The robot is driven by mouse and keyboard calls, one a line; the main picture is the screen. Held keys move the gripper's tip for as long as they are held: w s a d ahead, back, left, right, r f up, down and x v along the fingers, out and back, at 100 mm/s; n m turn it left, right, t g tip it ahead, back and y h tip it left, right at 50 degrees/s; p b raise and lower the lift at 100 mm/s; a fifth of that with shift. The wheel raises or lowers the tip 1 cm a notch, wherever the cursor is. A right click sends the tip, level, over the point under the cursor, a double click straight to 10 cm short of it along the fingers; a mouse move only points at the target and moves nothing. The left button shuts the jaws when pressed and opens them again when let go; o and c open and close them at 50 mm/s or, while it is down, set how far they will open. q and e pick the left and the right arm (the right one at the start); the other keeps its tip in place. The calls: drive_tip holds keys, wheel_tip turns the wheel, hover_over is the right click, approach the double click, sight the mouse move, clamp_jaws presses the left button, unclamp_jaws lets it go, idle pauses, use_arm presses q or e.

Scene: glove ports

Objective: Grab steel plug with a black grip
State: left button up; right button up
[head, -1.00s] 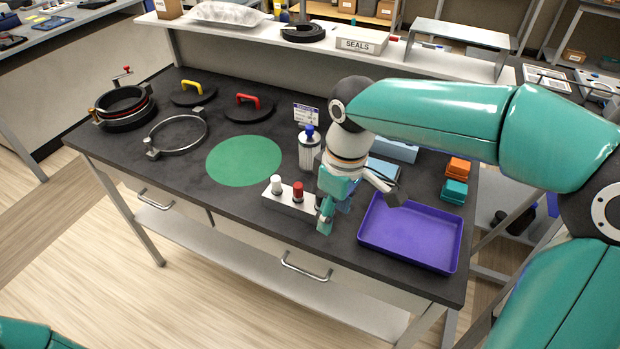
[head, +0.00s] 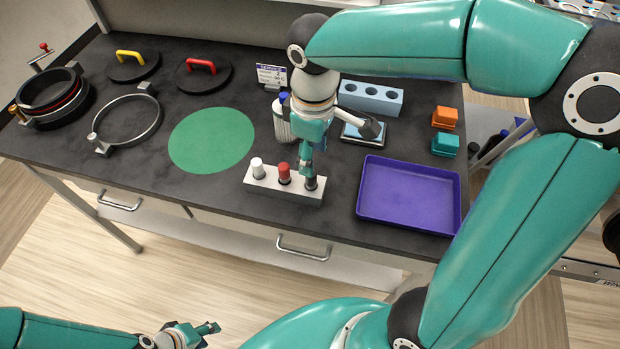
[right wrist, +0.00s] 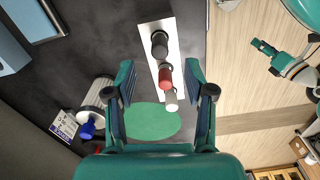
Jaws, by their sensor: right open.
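A steel plug with a black grip (head: 311,183) stands upright at the right end of a pale rack (head: 290,196). A plug with a red grip (head: 284,172) and one with a white grip (head: 257,166) stand beside it. My right gripper (head: 307,166) is just above the black-grip plug, partly hiding it. In the right wrist view its fingers are spread and empty, and the black grip (right wrist: 159,43) shows beyond the fingertips, near the line between them. My left gripper (head: 207,329) is low in the head view, away from the table; its opening is unclear.
A purple tray (head: 408,197) lies right of the rack, and a green disc (head: 211,139) left of it. A clear canister with a blue knob (head: 283,120) stands close behind the right gripper. A blue block with holes (head: 371,97) is farther back.

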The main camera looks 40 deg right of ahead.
sight(311, 182)
wheel_tip(311, 182, down, 3)
drive_tip(key=shift+s+r, duration=0.1)
drive_tip(key=shift+r, duration=0.1)
drive_tip(key=shift+w+a+f+p, duration=0.15)
drive_tip(key=shift+f+p, duration=0.1)
drive_tip(key=shift+f, duration=1.1)
drive_tip(key=shift+w+d+f+p, duration=0.1)
drive_tip(key=shift+f+p, duration=0.15)
drive_tip(key=shift+f, duration=1.05)
clamp_jaws()
